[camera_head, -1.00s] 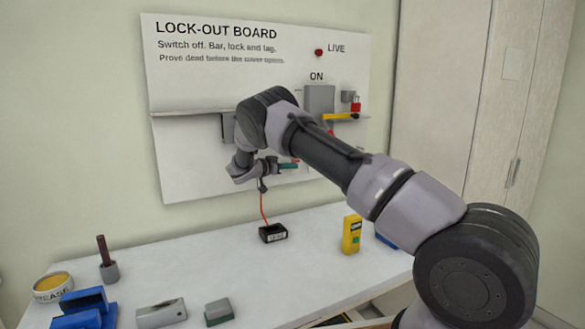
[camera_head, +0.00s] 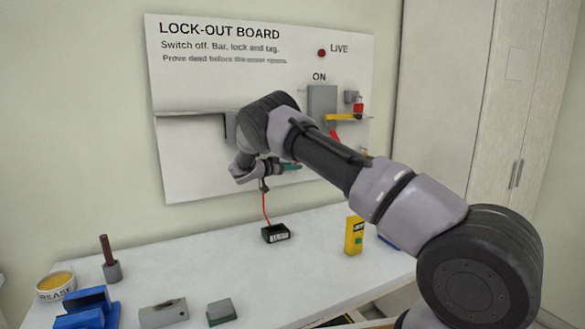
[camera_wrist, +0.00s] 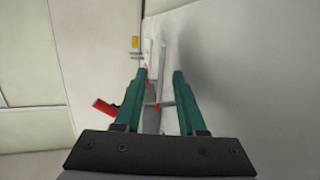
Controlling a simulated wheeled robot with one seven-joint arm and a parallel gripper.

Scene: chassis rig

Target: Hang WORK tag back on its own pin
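My gripper (camera_head: 292,167) is in front of the lower part of the lock-out board (camera_head: 185,170). In the wrist view its two green fingers (camera_wrist: 160,75) stand apart with a visible gap. A grey upright piece and a thin pale crossbar with red at its end (camera_wrist: 158,104) show in the gap; I cannot tell whether the fingers touch them. A red piece (camera_wrist: 105,106) lies just left of the left finger. I cannot make out the WORK tag or read any tag; my arm hides part of the board.
A grey switch box (camera_head: 322,103) and yellow bar (camera_head: 345,117) are on the board's right. A black box (camera_head: 276,233) with a red cord stands on the bench (camera_head: 215,262) below my gripper. A yellow tester (camera_head: 354,236), grease tin (camera_head: 55,287) and blue block (camera_head: 87,306) also stand there.

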